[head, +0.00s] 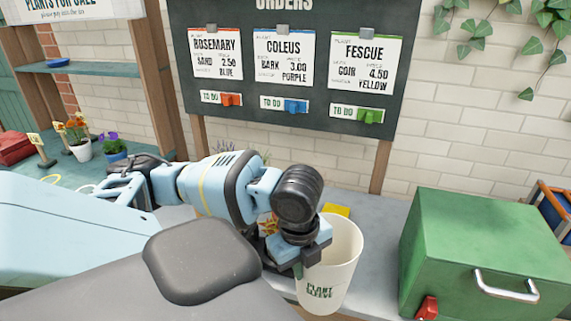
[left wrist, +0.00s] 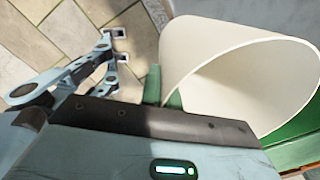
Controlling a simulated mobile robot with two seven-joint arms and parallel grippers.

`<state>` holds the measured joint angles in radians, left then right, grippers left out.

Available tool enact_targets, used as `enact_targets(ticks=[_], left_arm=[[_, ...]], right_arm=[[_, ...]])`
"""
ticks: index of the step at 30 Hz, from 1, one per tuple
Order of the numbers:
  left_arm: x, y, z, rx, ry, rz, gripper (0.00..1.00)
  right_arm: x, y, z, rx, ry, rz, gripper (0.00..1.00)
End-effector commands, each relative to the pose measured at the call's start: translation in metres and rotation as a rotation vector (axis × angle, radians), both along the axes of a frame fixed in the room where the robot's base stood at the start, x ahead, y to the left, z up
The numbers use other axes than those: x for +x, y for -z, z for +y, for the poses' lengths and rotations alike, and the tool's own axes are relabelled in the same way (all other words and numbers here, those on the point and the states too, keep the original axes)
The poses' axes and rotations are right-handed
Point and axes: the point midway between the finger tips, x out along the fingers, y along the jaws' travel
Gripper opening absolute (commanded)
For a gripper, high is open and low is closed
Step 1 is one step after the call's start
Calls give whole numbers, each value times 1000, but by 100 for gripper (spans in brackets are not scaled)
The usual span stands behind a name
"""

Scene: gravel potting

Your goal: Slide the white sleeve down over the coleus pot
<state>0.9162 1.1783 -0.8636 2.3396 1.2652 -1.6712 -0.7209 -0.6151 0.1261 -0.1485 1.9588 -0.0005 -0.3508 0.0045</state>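The white sleeve (head: 335,262) is a tapered open cup marked PLANT SLEEVE. It stands near upright over the bench in the head view, and its wide mouth shows in the left wrist view (left wrist: 235,75). My left gripper (head: 308,262) is at the sleeve's left rim, with green finger pads (left wrist: 165,92) at the wall; it looks shut on the rim. No coleus pot shows clearly; a small patch of red and orange (head: 268,224) behind my left wrist may be leaves. Light blue parts (left wrist: 112,47) at the left wrist view's left may be my right arm.
A green box (head: 470,240) with a metal handle and red latch stands right of the sleeve. A yellow item (head: 336,210) lies behind the sleeve. The orders board (head: 290,120) stands at the back. Potted flowers (head: 80,145) stand at far left.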

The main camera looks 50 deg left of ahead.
Motion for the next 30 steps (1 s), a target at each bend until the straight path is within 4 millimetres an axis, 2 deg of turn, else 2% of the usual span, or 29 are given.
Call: enact_targets(ticks=[5, 24, 30], left_arm=[[11, 2, -13, -3, -248, -2, 0], [50, 3, -68, -2, -1385, -1, 0], [57, 2, -82, -1, -1640, -1, 0]], right_arm=[[1, -1, 0, 1, 0, -3, 29], [0, 0, 1, 1, 1, 0, 29], [-1, 1, 1, 2, 2, 3, 29]])
